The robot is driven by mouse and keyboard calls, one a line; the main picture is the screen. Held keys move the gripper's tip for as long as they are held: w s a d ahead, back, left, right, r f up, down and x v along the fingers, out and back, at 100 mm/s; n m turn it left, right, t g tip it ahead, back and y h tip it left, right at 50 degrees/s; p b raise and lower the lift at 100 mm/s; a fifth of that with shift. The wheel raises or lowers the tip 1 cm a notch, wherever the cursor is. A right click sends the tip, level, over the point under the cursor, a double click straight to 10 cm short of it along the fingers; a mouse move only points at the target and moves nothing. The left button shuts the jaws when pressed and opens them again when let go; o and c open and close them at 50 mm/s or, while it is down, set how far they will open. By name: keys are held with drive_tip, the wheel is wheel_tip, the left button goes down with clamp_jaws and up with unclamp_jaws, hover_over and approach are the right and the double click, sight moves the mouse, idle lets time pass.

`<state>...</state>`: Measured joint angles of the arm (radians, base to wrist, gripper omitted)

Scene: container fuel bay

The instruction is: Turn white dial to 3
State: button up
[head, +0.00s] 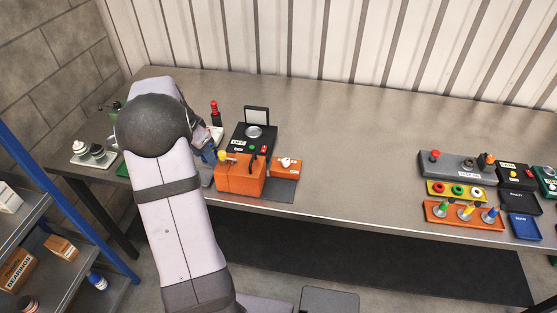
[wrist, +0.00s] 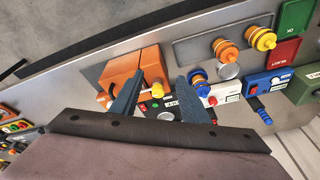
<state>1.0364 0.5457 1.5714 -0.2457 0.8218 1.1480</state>
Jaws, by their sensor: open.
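A white dial (head: 287,162) sits on a low orange box (head: 288,170) on the bench, to the right of a larger orange block with a black handle (head: 240,179). The dial's number marks are too small to read. My gripper (head: 207,153) is to the left of the orange block, partly hidden by my arm, and apart from the dial. In the wrist view my gripper (wrist: 161,77) is open, with nothing seen held between its two dark fingers. The orange block (wrist: 122,70) shows there beyond the left finger. I cannot clearly make out the dial there.
A black box with a round silver plate (head: 254,132) stands behind the orange block. Ringed pegs (wrist: 226,50) and a blue box (wrist: 268,82) are right of the fingers. More panels (head: 462,163) stand far right. The bench middle (head: 350,150) is clear.

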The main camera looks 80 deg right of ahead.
sight(286, 161)
drive_tip(key=s+d+m, duration=0.2)
drive_tip(key=s+d, duration=0.1)
drive_tip(key=s, duration=0.1)
drive_tip(key=s+d+f+m+g+b, duration=0.1)
drive_tip(key=s+d+m, duration=0.1)
drive_tip(key=s+d, duration=0.2)
drive_tip(key=s+d+f+m, duration=0.1)
drive_tip(key=s+d+m, duration=0.1)
drive_tip(key=s+d, duration=0.2)
drive_tip(key=shift+s+f+h, duration=0.15)
drive_tip(key=shift+s+h, duration=0.15)
drive_tip(key=shift+s, duration=0.7)
drive_tip(key=shift+s+d+f+n+g+b, duration=0.25)
drive_tip(key=shift+s+d+f+n+b, duration=0.3)
drive_tip(key=shift+s+f, duration=0.95)
drive_tip(key=shift+s+d+f+n+g+b, duration=0.3)
drive_tip(key=shift+s+d+f, duration=0.6)
drive_tip(key=shift+f, duration=0.95)
drive_tip(key=shift+s+d+f+n+g+b, duration=0.3)
drive_tip(key=shift+s+d+f+b, duration=0.25)
drive_tip(key=shift+s+f, duration=1)
drive_tip(key=shift+w+f, duration=0.15)
drive_tip(key=shift+w, duration=0.05)
clamp_jaws()
